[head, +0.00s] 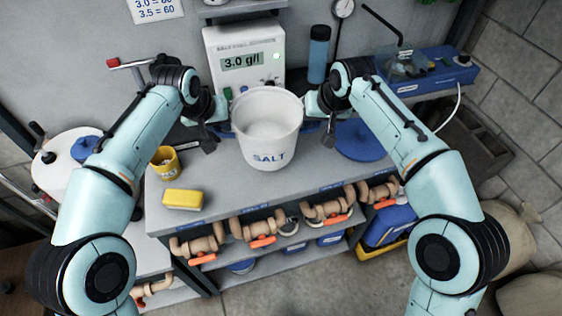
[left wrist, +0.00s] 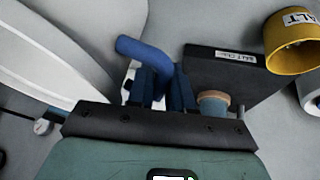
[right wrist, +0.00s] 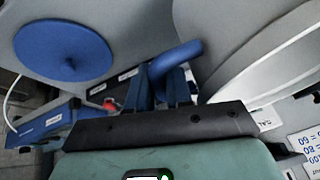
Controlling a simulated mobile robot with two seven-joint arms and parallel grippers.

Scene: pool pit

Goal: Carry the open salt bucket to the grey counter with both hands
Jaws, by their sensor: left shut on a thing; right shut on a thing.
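The open white salt bucket (head: 267,135), marked SALT, is upright at the grey counter (head: 228,188), in front of the display box. I cannot tell whether its base touches the top. My left gripper (head: 216,113) is shut on the bucket's left handle, a blue loop (left wrist: 140,50) in the left wrist view. My right gripper (head: 318,112) is shut on the right handle, a blue loop (right wrist: 177,58) in the right wrist view. The bucket wall (left wrist: 95,35) fills one side of the left wrist view.
A blue round lid (head: 361,140) lies right of the bucket. A yellow cup (head: 165,162) and yellow sponge (head: 183,199) are at the left. The display box (head: 243,55) and blue bottle (head: 318,55) stand behind. Valves with orange handles (head: 263,241) line the counter's front.

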